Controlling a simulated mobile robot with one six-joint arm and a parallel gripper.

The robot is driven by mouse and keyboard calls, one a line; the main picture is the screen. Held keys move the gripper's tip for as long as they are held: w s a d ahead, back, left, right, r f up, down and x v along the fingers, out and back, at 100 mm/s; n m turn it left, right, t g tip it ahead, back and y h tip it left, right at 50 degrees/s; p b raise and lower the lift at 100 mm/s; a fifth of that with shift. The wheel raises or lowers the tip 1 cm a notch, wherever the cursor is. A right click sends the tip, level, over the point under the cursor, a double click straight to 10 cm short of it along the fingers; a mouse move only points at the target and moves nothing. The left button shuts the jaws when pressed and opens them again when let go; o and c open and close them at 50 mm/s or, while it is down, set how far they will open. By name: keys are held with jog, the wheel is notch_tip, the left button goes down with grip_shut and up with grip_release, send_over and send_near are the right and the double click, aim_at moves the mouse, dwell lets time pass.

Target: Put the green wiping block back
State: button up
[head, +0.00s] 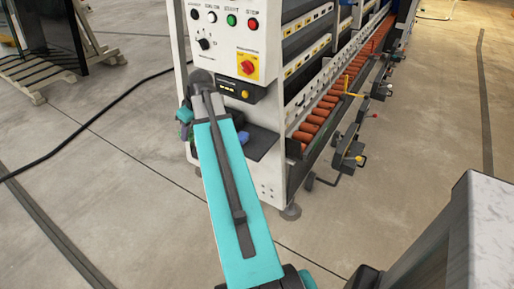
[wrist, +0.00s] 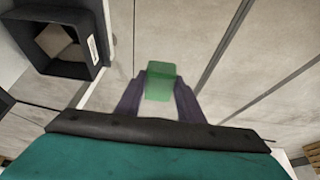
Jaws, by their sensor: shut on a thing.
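The green wiping block (wrist: 161,82) is between the two dark purple fingers of my gripper (wrist: 160,88) in the wrist view. My gripper is shut on it and holds it above the concrete floor. In the head view my teal arm reaches to the left side of the white washer cabinet, and its gripper (head: 182,128) is partly hidden behind the arm. A dark open square holder (wrist: 99,66) with a white label is at the upper left of the wrist view, apart from the block. A beige block (wrist: 53,41) lies inside it.
The washer's control panel (head: 225,36) has buttons and a red switch on yellow. A dark shelf (head: 260,143) juts from the cabinet front. Orange rollers (head: 312,122) run along the machine's right. A black cable (head: 82,128) crosses the floor at left.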

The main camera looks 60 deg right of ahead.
jog(key=s+d+f+p, duration=0.1)
jog(key=s+d+f, duration=0.2)
jog(key=s+d, duration=1)
jog(key=s+d+f+p, duration=0.1)
jog(key=s+d+f, duration=0.3)
jog(key=s+d, duration=1)
jog(key=s, duration=0.5)
jog(key=shift+d+f, duration=0.2)
jog(key=shift+d, duration=0.05)
jog(key=shift+s, duration=0.1)
jog(key=w+a+p, duration=0.1)
jog(key=w+a, duration=0.1)
jog(key=w, duration=0.2)
jog(key=w+a+f+p, duration=0.1)
jog(key=w+a, duration=0.1)
jog(key=w, duration=0.3)
jog(key=w+a+p, duration=0.2)
jog(key=w+a, duration=0.1)
jog(key=w, duration=0.2)
jog(key=shift+w+f, duration=0.2)
jog(key=shift+f, duration=0.1)
jog(key=shift+f+p, duration=0.65)
jog(key=shift+f, duration=1.05)
jog(key=shift+f, duration=0.15)
